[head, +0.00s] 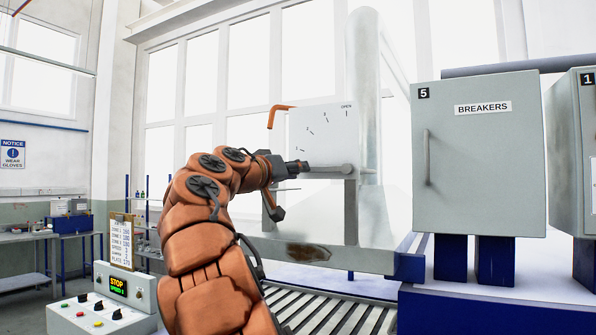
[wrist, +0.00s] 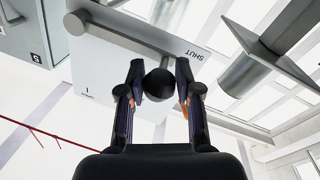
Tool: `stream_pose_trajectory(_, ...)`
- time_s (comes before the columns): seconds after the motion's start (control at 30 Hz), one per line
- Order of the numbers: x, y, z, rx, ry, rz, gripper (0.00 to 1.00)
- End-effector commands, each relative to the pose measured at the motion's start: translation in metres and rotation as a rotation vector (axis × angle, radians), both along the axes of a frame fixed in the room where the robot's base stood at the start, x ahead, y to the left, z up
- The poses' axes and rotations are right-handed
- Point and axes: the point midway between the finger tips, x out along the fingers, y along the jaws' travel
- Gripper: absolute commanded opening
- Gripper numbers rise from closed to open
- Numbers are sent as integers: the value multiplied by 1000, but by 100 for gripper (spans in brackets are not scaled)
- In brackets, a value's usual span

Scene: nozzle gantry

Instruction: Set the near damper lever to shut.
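A pale damper plate (head: 318,135) stands on the grey duct frame, with OPEN at its top right and several small marks along an arc. The near damper lever (head: 328,168) is a grey bar lying about level across it, pointing left from its pivot. In the wrist view the plate (wrist: 110,60) shows the word SHUT near the lever's (wrist: 125,40) outer end. In the head view my gripper (head: 298,166) covers the plate's lower left.
A grey breaker cabinet (head: 480,155) stands right of the plate on a blue-legged base. A roller conveyor (head: 335,312) runs below the duct. A control box (head: 100,305) is at lower left. An orange bent bar (head: 272,116) shows left of the plate.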

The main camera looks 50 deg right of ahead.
Motion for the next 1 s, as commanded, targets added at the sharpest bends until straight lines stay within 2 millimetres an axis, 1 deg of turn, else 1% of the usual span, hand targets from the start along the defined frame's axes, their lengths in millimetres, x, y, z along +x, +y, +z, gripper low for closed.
stream_pose_trajectory(0.03,0,0,0,-1,0,0,40)
stream_pose_trajectory(0.2,-1,-1,0,-2,0,-1,57)
stream_pose_trajectory(0.57,-1,1,1,-3,-1,0,57)
stream_pose_trajectory(0.77,-4,20,1,-4,-1,1,57)
stream_pose_trajectory(0.87,-6,36,-1,-2,1,0,57)
stream_pose_trajectory(1.0,-11,62,-1,-5,-2,-2,57)
